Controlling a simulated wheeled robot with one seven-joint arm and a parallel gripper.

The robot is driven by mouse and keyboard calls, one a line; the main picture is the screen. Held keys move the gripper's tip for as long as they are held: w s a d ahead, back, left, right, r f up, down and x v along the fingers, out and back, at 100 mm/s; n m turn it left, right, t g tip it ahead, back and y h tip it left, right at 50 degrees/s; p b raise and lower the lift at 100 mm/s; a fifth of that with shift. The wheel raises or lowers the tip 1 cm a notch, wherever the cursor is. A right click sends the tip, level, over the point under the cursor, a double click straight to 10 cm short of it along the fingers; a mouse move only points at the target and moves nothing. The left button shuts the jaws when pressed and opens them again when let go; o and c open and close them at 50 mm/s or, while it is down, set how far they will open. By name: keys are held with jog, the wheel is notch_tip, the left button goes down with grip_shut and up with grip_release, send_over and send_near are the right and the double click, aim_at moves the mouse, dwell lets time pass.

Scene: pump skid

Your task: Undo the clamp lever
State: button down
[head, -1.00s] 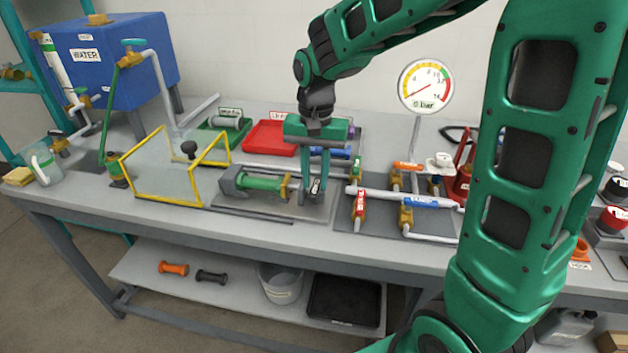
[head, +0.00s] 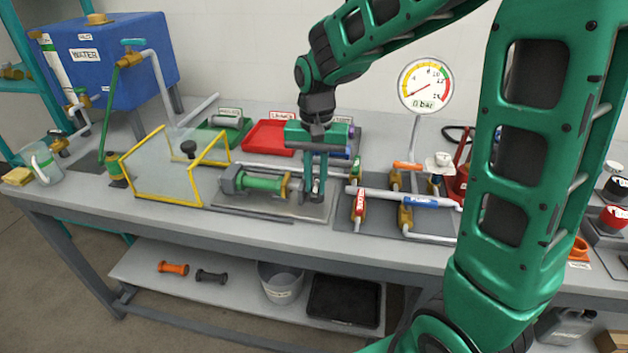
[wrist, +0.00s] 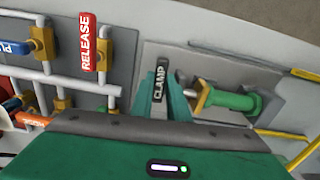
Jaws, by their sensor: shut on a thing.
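The clamp lever (wrist: 159,86) is a dark handle with a white CLAMP label, seen in the wrist view between my green fingers. My gripper (wrist: 160,98) is shut on it. In the head view my gripper (head: 313,192) points down at the right end of the clamp fixture, and the fingers hide most of the lever (head: 316,186). The green cylinder (head: 264,183) lies in the fixture just left of my fingers. It also shows in the wrist view (wrist: 235,101), next to a brass-coloured piece (wrist: 202,97).
A yellow-framed clear guard (head: 165,168) stands left of the fixture. Pipes with a red RELEASE handle (head: 360,203) and a blue handle (head: 420,201) lie close on the right. The gauge (head: 425,86) stands behind them. Red (head: 270,137) and green trays sit at the back.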

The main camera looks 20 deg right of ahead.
jog(key=n, duration=0.2)
jog(key=d+n, duration=0.1)
jog(key=n, duration=0.1)
jog(key=shift+s+n, duration=0.15)
jog(key=shift+n, duration=0.25)
jog(key=n, duration=0.2)
jog(key=d+n, duration=0.1)
jog(key=n, duration=0.1)
jog(key=shift+d, duration=0.1)
jog(key=n, duration=0.3)
jog(key=d+n, duration=0.1)
jog(key=shift+w+n, duration=0.3)
jog(key=shift+n, duration=0.1)
jog(key=shift+w+d+n, duration=0.15)
jog(key=shift+w+n, duration=0.05)
jog(key=shift+n, duration=0.7)
jog(key=shift+w+d+n, duration=0.1)
jog(key=shift+w+n, duration=0.05)
jog(key=shift+n, duration=0.75)
jog(key=c, duration=2)
grip_release()
jog(key=shift+r, duration=0.1)
